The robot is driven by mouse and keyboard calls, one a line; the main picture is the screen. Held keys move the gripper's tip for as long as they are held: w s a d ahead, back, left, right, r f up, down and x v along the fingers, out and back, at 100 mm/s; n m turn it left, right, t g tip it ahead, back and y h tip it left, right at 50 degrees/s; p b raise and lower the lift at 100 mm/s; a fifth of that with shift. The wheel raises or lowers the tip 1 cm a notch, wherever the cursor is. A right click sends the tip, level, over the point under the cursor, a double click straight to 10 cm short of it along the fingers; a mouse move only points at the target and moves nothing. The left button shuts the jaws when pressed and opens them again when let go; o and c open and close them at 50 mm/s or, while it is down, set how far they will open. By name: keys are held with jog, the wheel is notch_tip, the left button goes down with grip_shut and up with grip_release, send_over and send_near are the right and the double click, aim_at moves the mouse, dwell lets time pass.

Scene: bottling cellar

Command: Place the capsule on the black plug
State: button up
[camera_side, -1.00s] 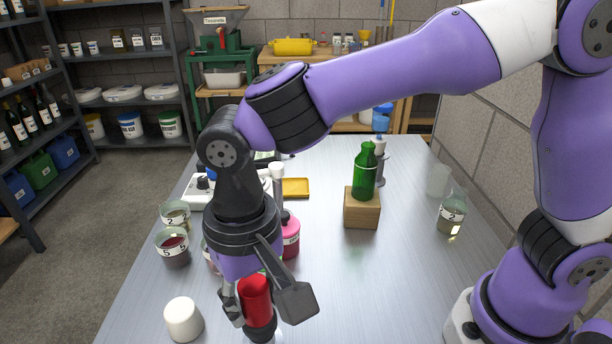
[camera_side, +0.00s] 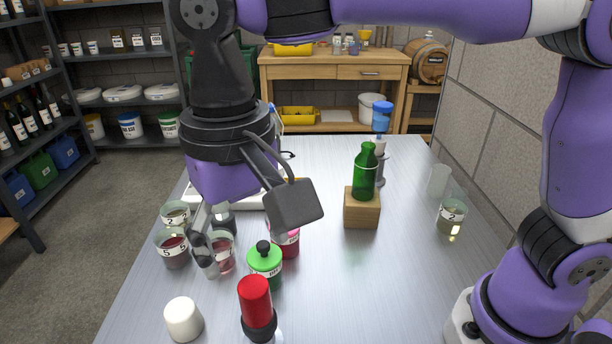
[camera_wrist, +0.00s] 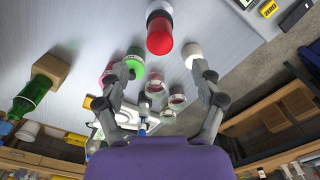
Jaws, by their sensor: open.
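The red capsule (camera_side: 255,298) stands upright on the black plug (camera_side: 260,325) at the front of the table. The capsule touches the plug and covers its top. What is under the plug is mostly cut off by the picture's bottom edge. The capsule also shows in the wrist view (camera_wrist: 160,37), beyond my fingertips. My gripper (camera_side: 250,228) is open and empty, above and behind the capsule and clear of it. In the wrist view its two fingers (camera_wrist: 164,80) are spread wide with nothing held between them.
A white rounded piece (camera_side: 183,320) stands left of the plug. A green-capped jar (camera_side: 265,262), a pink jar (camera_side: 287,243) and several glass beakers (camera_side: 173,252) stand below and behind my gripper. The table's right-front is clear.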

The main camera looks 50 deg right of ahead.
aim_at(257, 281)
jog(key=d+r+t+y, duration=0.1)
jog(key=d+r+t, duration=0.15)
jog(key=d, duration=0.85)
jog(key=s+d+f+n+t+h, duration=0.1)
jog(key=s+d+f+t, duration=0.2)
jog(key=d, duration=0.8)
jog(key=shift+s+d+f+n, duration=0.3)
jog(key=shift+s+f+n, duration=0.1)
jog(key=shift+f, duration=0.45)
